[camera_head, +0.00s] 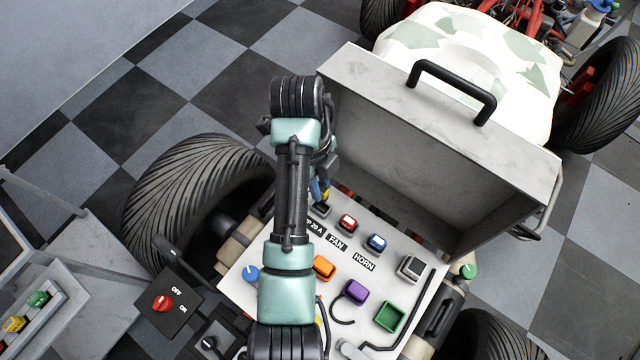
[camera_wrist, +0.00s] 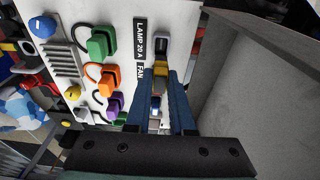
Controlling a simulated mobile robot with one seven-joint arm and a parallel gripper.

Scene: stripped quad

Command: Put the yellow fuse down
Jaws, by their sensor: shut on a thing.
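My gripper (camera_wrist: 158,78) is shut on the yellow fuse (camera_wrist: 160,69), which shows between its blue fingers in the wrist view. In the head view, a bit of the yellow fuse (camera_head: 326,195) and a blue finger show just right of my arm; the arm hides most of the gripper. The fuse is over the white panel (camera_head: 290,277), close to the dark-rimmed socket (camera_wrist: 162,46) beside the LAMP 20 A label. That socket also shows in the head view (camera_head: 321,210). I cannot tell whether the fuse touches the panel or socket.
A raised grey lid (camera_head: 400,150) stands behind the panel, close to the gripper. Red (camera_head: 347,222) and blue (camera_head: 376,242) fuses sit near the FAN and HORN labels. Orange (camera_head: 324,267), purple (camera_head: 355,290) and green (camera_head: 390,316) parts are nearer. A rack (camera_head: 55,307) stands lower left.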

